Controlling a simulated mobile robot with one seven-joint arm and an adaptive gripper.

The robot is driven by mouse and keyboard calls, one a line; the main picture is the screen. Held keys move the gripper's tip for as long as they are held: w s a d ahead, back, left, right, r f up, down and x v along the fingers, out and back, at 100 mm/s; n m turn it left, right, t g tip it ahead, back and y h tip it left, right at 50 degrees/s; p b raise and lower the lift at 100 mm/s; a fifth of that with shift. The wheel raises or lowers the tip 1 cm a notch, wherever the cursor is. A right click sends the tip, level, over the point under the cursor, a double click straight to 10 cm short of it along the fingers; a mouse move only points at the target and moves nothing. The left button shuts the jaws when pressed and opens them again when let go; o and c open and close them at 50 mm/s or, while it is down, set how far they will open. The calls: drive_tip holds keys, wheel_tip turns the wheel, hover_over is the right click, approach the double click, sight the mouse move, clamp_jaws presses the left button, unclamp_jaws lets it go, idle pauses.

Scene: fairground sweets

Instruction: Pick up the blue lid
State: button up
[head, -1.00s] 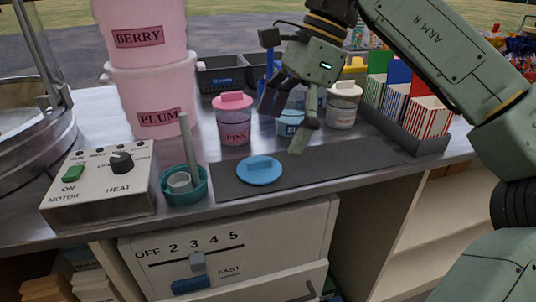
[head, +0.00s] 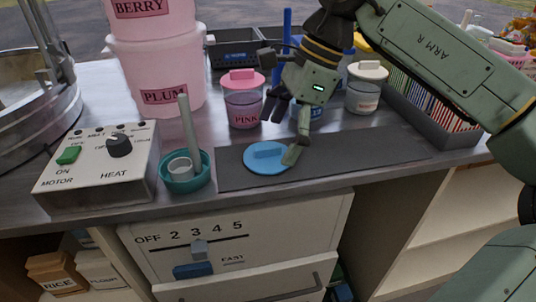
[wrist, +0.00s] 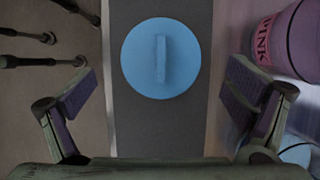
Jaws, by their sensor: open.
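The blue lid (head: 268,157) is a flat round disc with a raised bar handle. It lies on the dark grey mat (head: 350,155) near the front of the counter. In the wrist view the lid (wrist: 160,58) shows ahead, between and beyond the fingers, with its bar running up and down the picture. My gripper (head: 284,128) is above the mat, just behind and right of the lid in the head view, with one finger overlapping the lid's right edge. In the wrist view my gripper (wrist: 158,95) is open and empty, its two fingers spread wide.
A pink-lidded jar (head: 243,100) stands behind the lid, also seen in the wrist view (wrist: 292,42). A cream-lidded jar (head: 366,88) stands further right.

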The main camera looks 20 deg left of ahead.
sight(268, 154)
drive_tip(key=shift+x, duration=1.25)
drive_tip(key=shift+c, duration=0.6)
drive_tip(key=c, duration=0.9)
